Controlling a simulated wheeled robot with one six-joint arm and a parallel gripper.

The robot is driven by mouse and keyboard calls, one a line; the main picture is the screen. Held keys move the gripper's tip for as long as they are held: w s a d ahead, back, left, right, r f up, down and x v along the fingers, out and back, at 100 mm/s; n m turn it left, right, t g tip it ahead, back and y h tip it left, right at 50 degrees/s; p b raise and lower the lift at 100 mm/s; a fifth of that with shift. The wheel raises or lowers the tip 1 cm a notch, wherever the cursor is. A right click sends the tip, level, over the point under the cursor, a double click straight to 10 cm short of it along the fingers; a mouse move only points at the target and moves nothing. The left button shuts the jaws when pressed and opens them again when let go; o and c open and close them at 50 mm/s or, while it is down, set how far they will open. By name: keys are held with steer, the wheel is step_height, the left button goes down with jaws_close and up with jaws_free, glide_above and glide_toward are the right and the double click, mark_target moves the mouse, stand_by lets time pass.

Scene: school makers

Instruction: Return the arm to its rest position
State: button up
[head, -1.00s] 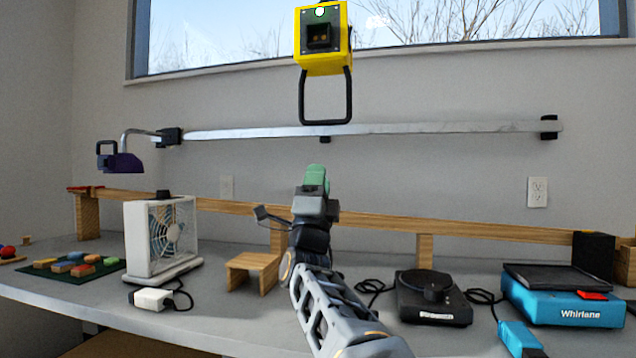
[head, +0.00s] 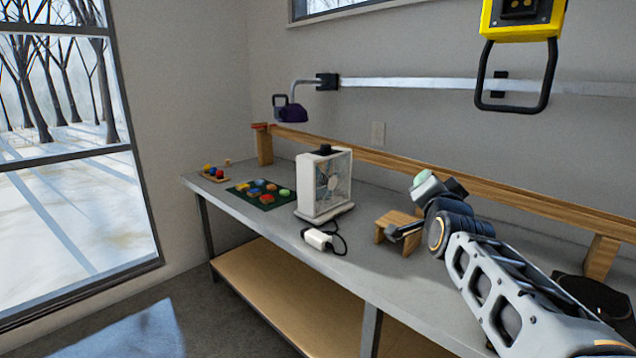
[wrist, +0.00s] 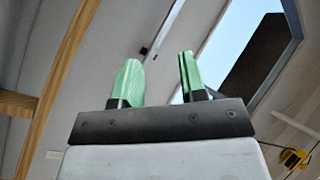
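My gripper (wrist: 158,82) shows in the wrist view with two green fingers standing apart and nothing between them. It also shows in the head view (head: 421,178), above the bench at the right, near a small wooden stool-like stand (head: 397,226). In the head view my arm reaches in from the lower right, and its end covers part of the bench behind it. The wrist view looks up past the fingers at the wall, the window and the wooden rail.
The grey bench (head: 232,193) holds a white box fan (head: 312,187), a white plug block (head: 318,239) and a green mat (head: 243,197) with coloured blocks. A purple lamp-like head (head: 290,111) and a yellow unit (head: 520,20) hang above. Open floor (head: 210,315) lies at the lower left.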

steer(key=s+a+f+n+g+y+p, duration=0.1)
steer(key=s+a+f+n+g+p, duration=0.1)
steer(key=s+g+p, duration=0.3)
steer(key=s+a+f+n+g+y+p, duration=0.1)
steer(key=s+n+g+p, duration=0.3)
steer(key=s+p, duration=0.4)
steer(key=s+a+f+n+g+y+p, duration=0.1)
steer(key=s+a+f+n+g+p, duration=0.2)
steer(key=s, duration=0.5)
steer(key=n+g+p, duration=0.1)
steer(key=g+p, duration=0.1)
steer(key=p, duration=0.1)
steer(key=shift+s+a+g, duration=0.2)
steer(key=shift+a+g, duration=0.15)
steer(key=shift+g, duration=0.05)
